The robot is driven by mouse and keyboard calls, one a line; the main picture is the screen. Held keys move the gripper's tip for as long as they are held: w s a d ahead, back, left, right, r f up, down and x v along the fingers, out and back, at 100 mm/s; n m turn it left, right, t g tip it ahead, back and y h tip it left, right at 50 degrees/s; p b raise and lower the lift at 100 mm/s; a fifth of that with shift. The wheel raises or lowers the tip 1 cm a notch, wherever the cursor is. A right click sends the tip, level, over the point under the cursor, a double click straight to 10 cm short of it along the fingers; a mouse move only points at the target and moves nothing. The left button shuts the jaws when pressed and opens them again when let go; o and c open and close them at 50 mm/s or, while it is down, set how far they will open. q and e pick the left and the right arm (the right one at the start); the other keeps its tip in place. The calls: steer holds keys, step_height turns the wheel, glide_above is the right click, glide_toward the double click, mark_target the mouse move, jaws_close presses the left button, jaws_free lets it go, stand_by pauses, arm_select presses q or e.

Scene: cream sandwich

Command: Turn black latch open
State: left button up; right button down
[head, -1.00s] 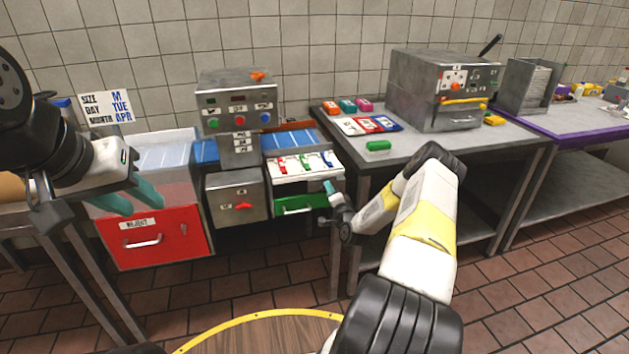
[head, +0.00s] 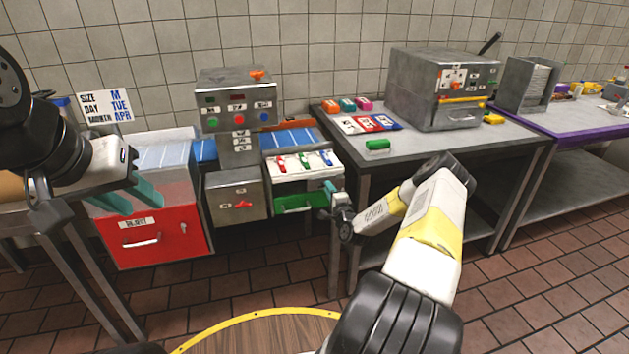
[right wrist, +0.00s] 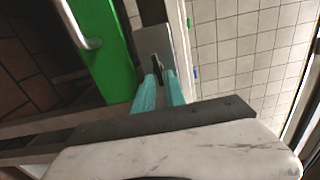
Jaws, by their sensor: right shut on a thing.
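The black latch (right wrist: 157,65) is a small dark knob on a grey metal plate (right wrist: 150,45) beside the green drawer front in the right wrist view. My right gripper (right wrist: 158,80) has its teal fingers closed around the latch's near end. In the head view my right gripper (head: 329,188) is at the right end of the green drawer (head: 298,203), and its own wrist hides the latch there. My left gripper (head: 132,202) is open and empty, in front of the red bin at the left.
The red reject bin (head: 158,240) stands at left, with a grey machine (head: 236,125) beside it. A tray of coloured switches (head: 303,165) sits above the green drawer. A metal table (head: 420,150) is close on the right. Open floor lies in front.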

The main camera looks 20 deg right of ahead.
steer(key=shift+s+a+f, duration=0.1)
steer(key=shift+a+f, duration=0.05)
steer(key=c, duration=1.6)
jaws_free()
steer(key=shift+o, duration=0.2)
steer(key=s, duration=0.7)
steer(key=shift+s, duration=0.4)
